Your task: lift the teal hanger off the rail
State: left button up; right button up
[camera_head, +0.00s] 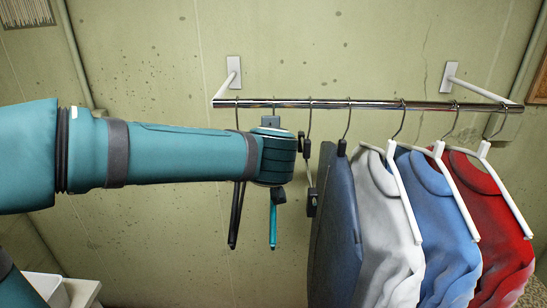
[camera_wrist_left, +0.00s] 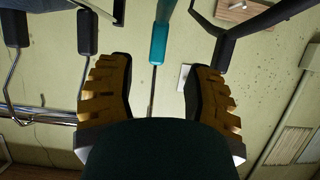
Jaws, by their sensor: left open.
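The teal hanger (camera_head: 273,222) hangs on the metal rail (camera_head: 370,104). In the head view its lower arm end shows below my left wrist, and my wrist hides its middle. In the left wrist view the teal hanger (camera_wrist_left: 159,44) has its neck and thin hook between the two fingers of my left gripper (camera_wrist_left: 158,70). The fingers are open, one on each side, with visible gaps to the neck. My right gripper is in neither view.
A black hanger (camera_head: 236,220) hangs close left of the teal one. A hanger with black clips (camera_head: 312,202) hangs close right. Further right hang a dark navy garment (camera_head: 334,225), then white (camera_head: 388,220), blue (camera_head: 436,210) and red (camera_head: 490,215) shirts. The wall is behind the rail.

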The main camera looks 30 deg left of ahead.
pick_arm(q)
jog(key=x, duration=0.4)
jog(key=shift+w+d+p, duration=0.15)
jog(key=shift+w+p, duration=0.05)
jog(key=shift+p, duration=0.15)
jog(key=shift+c, duration=0.4)
jog(key=shift+s, duration=0.1)
grip_shut()
